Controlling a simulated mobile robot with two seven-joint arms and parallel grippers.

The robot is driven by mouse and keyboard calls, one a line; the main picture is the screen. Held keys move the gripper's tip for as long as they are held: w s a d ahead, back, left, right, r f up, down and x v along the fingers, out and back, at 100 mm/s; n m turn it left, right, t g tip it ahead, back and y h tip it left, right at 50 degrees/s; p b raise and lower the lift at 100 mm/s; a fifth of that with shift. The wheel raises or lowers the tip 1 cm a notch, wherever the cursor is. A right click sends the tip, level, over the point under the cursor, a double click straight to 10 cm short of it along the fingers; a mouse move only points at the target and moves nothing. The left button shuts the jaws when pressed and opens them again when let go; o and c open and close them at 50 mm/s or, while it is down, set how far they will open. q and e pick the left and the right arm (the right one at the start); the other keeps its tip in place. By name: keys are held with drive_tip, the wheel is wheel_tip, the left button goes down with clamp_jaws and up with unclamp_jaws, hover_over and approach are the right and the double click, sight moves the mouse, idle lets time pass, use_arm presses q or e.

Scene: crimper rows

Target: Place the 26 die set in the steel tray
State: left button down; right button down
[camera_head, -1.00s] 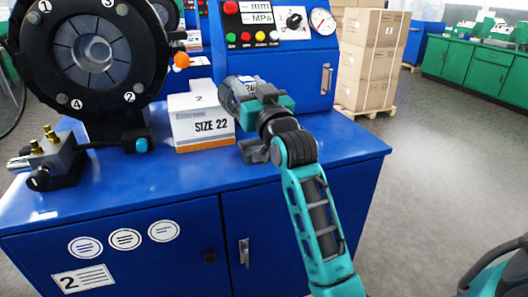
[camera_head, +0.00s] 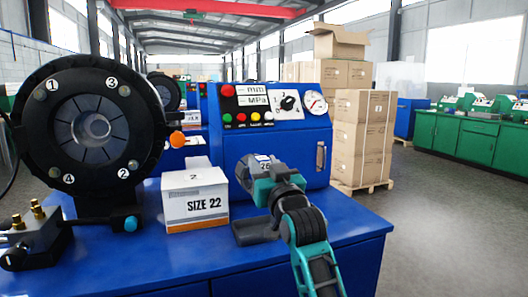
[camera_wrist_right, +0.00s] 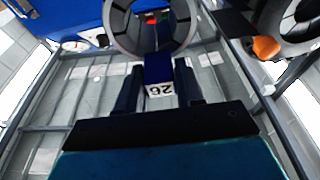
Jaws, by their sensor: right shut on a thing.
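The 26 die set, a grey segmented ring (camera_head: 244,174) with a blue holder and a white 26 label, is in my right gripper (camera_head: 265,179), above the blue bench beside the SIZE 22 box. In the right wrist view the ring (camera_wrist_right: 118,22) fills the top. The two dark fingers (camera_wrist_right: 160,88) are shut on its blue tab, and the 26 shows upside down. A flat dark grey piece (camera_head: 252,231) lies on the bench below the die set; I cannot tell whether it is the steel tray. My left gripper is not in view.
The SIZE 22 box (camera_head: 195,205) stands on the blue bench (camera_head: 320,228), left of the die set. The black crimper head (camera_head: 88,125) is at left, with a brass-fitted block (camera_head: 35,230) before it. The control cabinet (camera_head: 285,150) rises behind. The bench's right end is clear.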

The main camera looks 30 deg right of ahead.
drive_tip(key=shift+s+f+b, duration=0.1)
drive_tip(key=shift+f+b, duration=1.25)
drive_tip(key=shift+f, duration=4.15)
drive_tip(key=c, duration=1.1)
unclamp_jaws()
drive_tip(key=shift+f, duration=0.5)
drive_tip(key=shift+c, duration=0.2)
drive_tip(key=o, duration=0.4)
drive_tip(key=shift+r, duration=0.15)
